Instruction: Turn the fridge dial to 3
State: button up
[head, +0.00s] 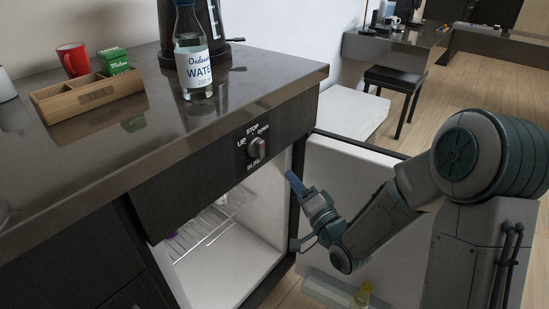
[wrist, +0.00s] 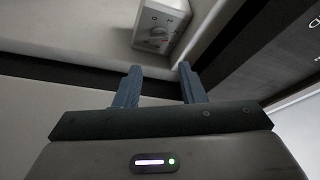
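The fridge dial (wrist: 158,38) is a grey knob on a small white box with markings around it, in the upper middle of the wrist view. The markings are too small to read surely, so I cannot tell its setting. The head view does not show this dial. My gripper (wrist: 157,68) has its two blue fingers apart with nothing between them, and the dial lies ahead of them, apart from the fingertips. In the head view my gripper (head: 290,177) is at the right side of the open fridge (head: 225,262), just below the counter front.
A blind switch (head: 256,148) marked UP, STOP and DOWN sits on the cabinet front above the fridge. The fridge door (head: 340,180) stands open at right, behind my arm. A wire shelf (head: 205,228) is inside. A water bottle (head: 193,65) stands on the counter.

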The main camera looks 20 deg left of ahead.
jog(key=b+x, duration=0.2)
jog(key=x, duration=0.8)
jog(key=shift+w+a, duration=0.2)
jog(key=shift+a, duration=0.1)
jog(key=c, duration=0.7)
